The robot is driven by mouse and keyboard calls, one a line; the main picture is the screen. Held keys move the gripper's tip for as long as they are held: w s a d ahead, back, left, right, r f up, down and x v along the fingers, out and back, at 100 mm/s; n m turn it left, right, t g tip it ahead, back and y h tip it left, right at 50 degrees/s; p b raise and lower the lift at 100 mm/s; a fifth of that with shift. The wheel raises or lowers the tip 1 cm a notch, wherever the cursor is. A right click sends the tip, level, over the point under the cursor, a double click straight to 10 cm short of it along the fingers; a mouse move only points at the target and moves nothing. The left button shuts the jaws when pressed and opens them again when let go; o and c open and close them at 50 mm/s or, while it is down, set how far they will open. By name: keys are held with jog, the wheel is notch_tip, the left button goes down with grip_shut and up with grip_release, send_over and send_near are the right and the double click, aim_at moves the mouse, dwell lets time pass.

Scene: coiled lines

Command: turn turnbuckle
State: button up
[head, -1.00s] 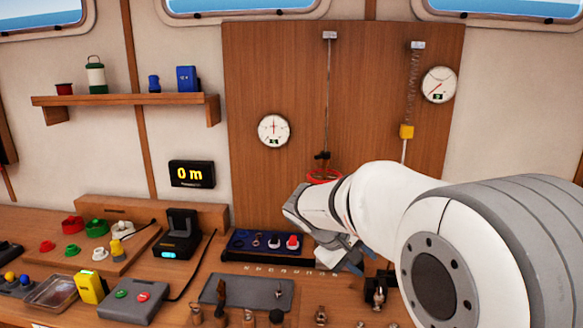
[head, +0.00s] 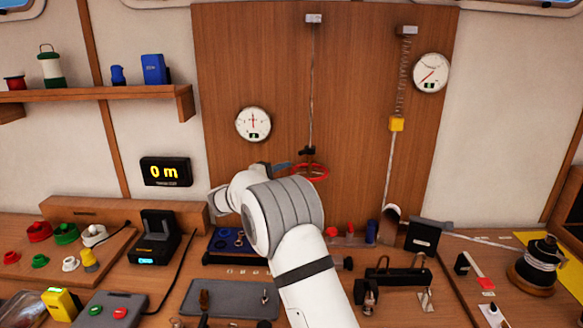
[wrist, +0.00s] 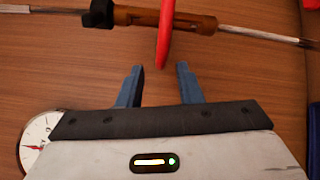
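The turnbuckle has a bronze-brown body (wrist: 137,16) on a thin metal rod, lying across the top of the wrist view. A black piece (wrist: 98,14) sits at its left end. A red ring (wrist: 165,35) is around the body, seen edge-on; in the head view it shows as a red hoop (head: 318,178) low on the wooden panel. My gripper (wrist: 155,70) is open, with two blue fingers. The ring's near edge reaches the space between the fingertips, with a gap on both sides. In the head view my arm hides most of the gripper.
A display (head: 166,172) reads 0 m. The bench below is crowded; the panel around the ring is mostly clear.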

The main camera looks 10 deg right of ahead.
aim_at(293, 169)
jog(key=p+x, duration=0.1)
jog(key=x, duration=0.3)
jog(key=shift+c, duration=0.4)
grip_shut()
